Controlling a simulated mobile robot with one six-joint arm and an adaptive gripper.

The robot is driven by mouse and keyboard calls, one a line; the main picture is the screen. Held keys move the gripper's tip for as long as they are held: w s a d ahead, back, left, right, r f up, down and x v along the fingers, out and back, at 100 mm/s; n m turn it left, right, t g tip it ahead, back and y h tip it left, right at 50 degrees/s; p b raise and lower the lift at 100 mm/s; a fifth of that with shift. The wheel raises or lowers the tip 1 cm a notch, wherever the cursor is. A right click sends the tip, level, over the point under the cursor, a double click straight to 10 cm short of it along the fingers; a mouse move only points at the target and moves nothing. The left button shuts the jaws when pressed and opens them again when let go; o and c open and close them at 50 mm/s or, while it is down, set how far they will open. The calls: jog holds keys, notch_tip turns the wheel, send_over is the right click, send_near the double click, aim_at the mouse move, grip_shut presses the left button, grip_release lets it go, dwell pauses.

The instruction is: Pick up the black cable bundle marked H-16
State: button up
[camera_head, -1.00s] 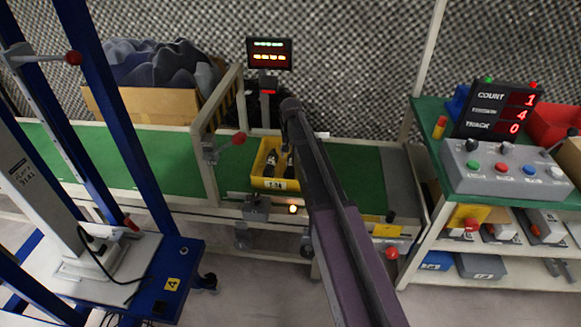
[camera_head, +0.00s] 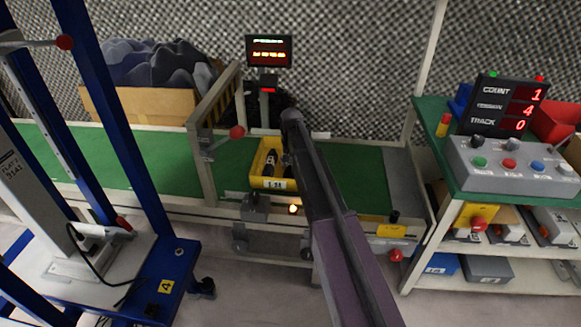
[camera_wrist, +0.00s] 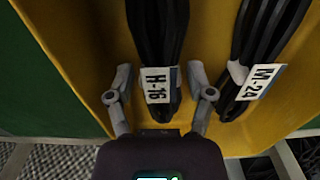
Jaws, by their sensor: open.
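The black cable bundle marked H-16 (camera_wrist: 158,35) lies in the yellow bin, with its white tag toward my gripper in the wrist view. My gripper (camera_wrist: 160,78) is open, one finger on each side of the tagged end, with a gap on both sides. I cannot tell how far above the bundle the fingertips are. In the head view the yellow bin (camera_head: 257,165) stands on the green conveyor, and my arm hides its right part. A dark bundle shows inside, but its tag is not readable there.
A second black bundle marked M-24 (camera_wrist: 262,45) lies in the bin just right of my gripper's right finger. A grey frame (camera_head: 205,150) and a display post stand near the bin. A shelf with a control box (camera_head: 510,170) is at right. A blue cart stands at left.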

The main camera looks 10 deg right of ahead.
dwell(0.3)
grip_shut()
jog(key=shift+r, duration=0.1)
notch_tip(320, 180, up, 10)
jog(key=p, duration=1)
dwell(0.8)
